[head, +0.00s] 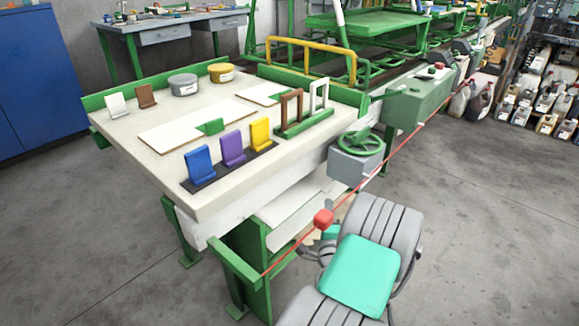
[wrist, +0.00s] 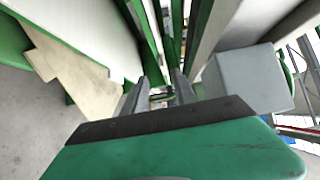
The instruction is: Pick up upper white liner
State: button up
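A small white L-shaped piece (head: 117,104) stands upright at the back left of the workbench, beside a brown one (head: 147,95). A white upright frame (head: 319,94) stands in a green holder at the right, next to a brown frame (head: 291,107). I cannot tell for certain which white piece is the upper white liner. My gripper (wrist: 160,90) shows two grey fingers apart with nothing between them in the wrist view. It points past the bench's side, away from the white pieces. In the head view my arm mostly hides it, below the bench's right edge.
The workbench (head: 185,205) also holds blue (head: 200,165), purple (head: 233,148) and yellow (head: 260,134) L-shaped pieces and two round tins (head: 184,85). A red cord (head: 390,152) with a red knob (head: 323,218) and a green handwheel (head: 360,141) are close to my arm. The left floor is clear.

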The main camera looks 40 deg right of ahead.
aim_at(326, 193)
jog(key=p+x, duration=0.1)
jog(key=x, duration=0.6)
jog(key=shift+a+r+p, duration=0.1)
jog(key=shift+r+p, duration=0.1)
jog(key=shift+p, duration=0.15)
jog(key=shift+w+d, duration=0.2)
jog(key=shift+d, duration=0.05)
jog(key=shift+c, duration=0.4)
grip_shut()
